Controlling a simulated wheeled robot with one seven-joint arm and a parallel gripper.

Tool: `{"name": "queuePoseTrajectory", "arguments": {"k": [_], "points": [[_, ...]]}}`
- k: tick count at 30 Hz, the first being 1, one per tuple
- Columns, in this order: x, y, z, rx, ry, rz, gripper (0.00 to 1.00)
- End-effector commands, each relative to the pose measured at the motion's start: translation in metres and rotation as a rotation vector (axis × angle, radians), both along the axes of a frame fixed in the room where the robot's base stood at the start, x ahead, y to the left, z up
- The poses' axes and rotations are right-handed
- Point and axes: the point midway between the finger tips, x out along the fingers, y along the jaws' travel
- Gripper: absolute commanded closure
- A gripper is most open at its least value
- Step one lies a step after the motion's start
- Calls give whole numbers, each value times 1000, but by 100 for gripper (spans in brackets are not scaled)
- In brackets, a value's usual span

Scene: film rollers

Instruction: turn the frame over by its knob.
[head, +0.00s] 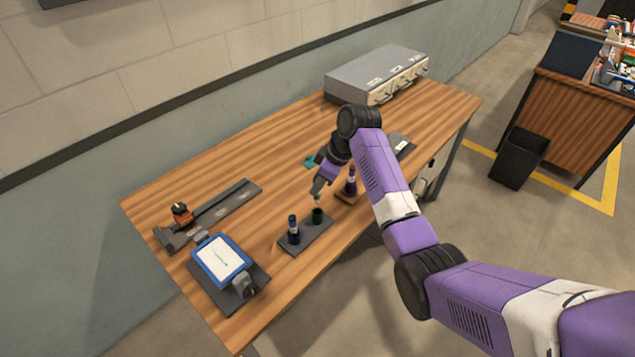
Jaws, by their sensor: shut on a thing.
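The frame (221,261) is a blue rectangle around a white panel with a thin green mark on it. It lies tilted over a dark base plate (254,296) at the left front of the table. A grey block (243,285), which may carry the knob, is at its lower right corner, and another grey part (201,237) is at its upper left. My gripper (317,198) is away to the right of the frame, pointing down. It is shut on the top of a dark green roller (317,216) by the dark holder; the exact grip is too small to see.
A dark rail (226,204) with an orange piece (182,212) lies behind the frame. A grey drawer box (375,74) is at the back.

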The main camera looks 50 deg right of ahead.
Motion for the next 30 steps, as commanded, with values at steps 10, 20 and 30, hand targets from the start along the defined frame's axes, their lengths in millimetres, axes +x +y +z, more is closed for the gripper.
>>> {"name": "queuePoseTrajectory", "arguments": {"k": [10, 20, 30], "points": [[-1, 0, -35, 0, 1, -1, 100], [0, 0, -62, 0, 0, -1, 100], [0, 0, -69, 0, 0, -1, 100]]}}
